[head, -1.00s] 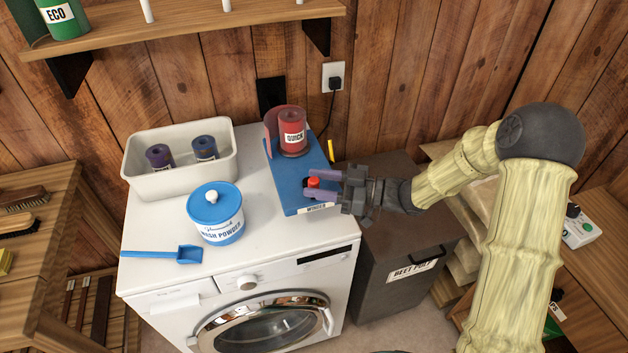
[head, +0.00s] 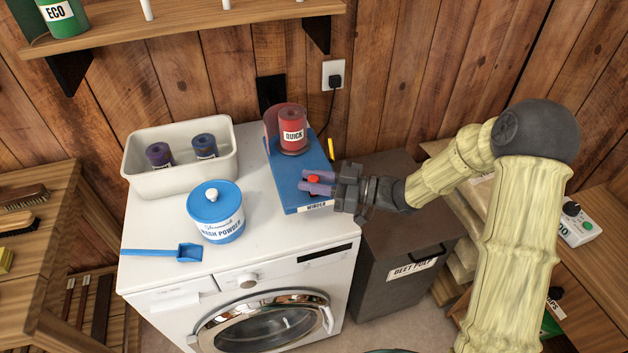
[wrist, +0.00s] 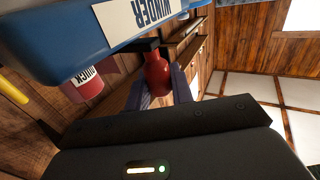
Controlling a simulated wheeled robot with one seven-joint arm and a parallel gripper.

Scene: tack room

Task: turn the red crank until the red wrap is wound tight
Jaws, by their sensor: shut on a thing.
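The blue winder (head: 292,178) lies on top of the white washing machine, its WINDER label at the front end. The red wrap (head: 292,132), labelled QUICK, stands upright in a roll at its far end, with a loose flap out on the left. The wrap also shows in the wrist view (wrist: 84,84). My gripper (head: 318,184) is at the near right end of the winder, its purple fingers shut on the red crank knob (head: 313,179). The wrist view shows the red knob (wrist: 157,74) between the fingers. The crank arm is mostly hidden.
A white bin (head: 180,178) with two dark wraps, a blue wash powder tub (head: 215,212) and a blue scoop (head: 188,252) stand left of the winder. A yellow item (head: 331,150) is just right of it. A dark beet pulp bin (head: 400,240) stands right of the machine.

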